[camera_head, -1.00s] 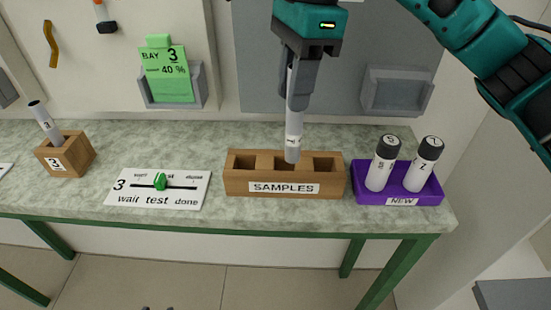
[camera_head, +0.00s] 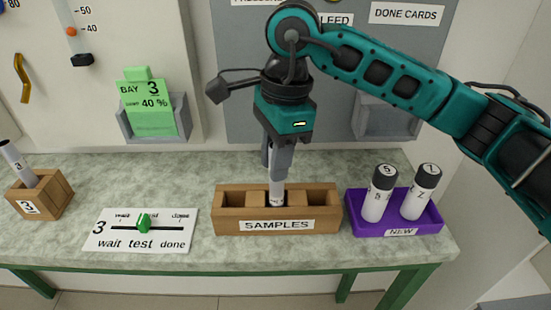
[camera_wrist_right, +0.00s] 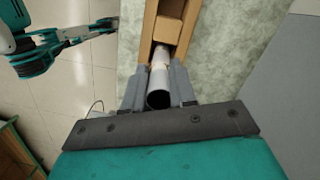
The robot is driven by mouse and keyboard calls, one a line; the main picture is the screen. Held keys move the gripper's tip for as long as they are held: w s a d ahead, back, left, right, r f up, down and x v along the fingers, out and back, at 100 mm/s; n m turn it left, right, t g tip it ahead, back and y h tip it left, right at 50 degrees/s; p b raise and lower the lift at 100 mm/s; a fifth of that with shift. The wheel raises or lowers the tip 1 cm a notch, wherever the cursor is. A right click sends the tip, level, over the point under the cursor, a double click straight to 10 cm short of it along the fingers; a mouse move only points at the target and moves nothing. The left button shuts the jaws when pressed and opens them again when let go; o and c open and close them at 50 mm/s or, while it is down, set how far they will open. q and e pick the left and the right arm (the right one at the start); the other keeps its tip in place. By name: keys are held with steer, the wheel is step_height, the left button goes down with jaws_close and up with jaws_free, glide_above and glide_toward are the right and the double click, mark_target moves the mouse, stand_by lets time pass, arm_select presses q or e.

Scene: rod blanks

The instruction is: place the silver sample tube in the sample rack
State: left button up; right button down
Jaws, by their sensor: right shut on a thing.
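The silver sample tube (camera_head: 277,188) is upright in the jaws of my right gripper (camera_head: 277,160), which is shut on its upper part. The tube's lower end is at the middle slot of the wooden sample rack (camera_head: 226,224) and appears to be inside it; whether it touches the bottom is hidden. The rack's left and right slots look empty. In the right wrist view the tube (camera_wrist_right: 160,78) lies between the fingers, with the rack (camera_wrist_right: 150,22) beyond. Part of another teal arm, seemingly my left, shows at upper left there; its jaws are unclear.
A purple NEW tray (camera_head: 354,222) with two dark-capped tubes stands right of the rack. A white slider card (camera_head: 100,238) lies left, its green knob (camera_head: 144,223) near test. A wooden block (camera_head: 58,192) with a tilted tube is far left. Bare counter separates card and rack.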

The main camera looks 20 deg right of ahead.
arm_select(q)
steer(key=shift+w+r, duration=0.1)
steer(key=shift+w, duration=0.05)
arm_select(e)
steer(key=shift+f, duration=0.25)
arm_select(q)
steer(key=shift+w, duration=0.1)
arm_select(e)
steer(key=shift+f, duration=0.1)
steer(key=shift+f, duration=0.15)
steer(key=c, duration=0.9)
jaws_free()
arm_select(q)
steer(key=shift+r, duration=0.15)
arm_select(e)
steer(key=r, duration=0.4)
steer(key=d+r, duration=0.1)
steer(key=r, duration=0.7)
steer(key=shift+w+d+r, duration=0.1)
steer(key=shift+d+r, duration=0.1)
steer(key=shift+r, duration=0.05)
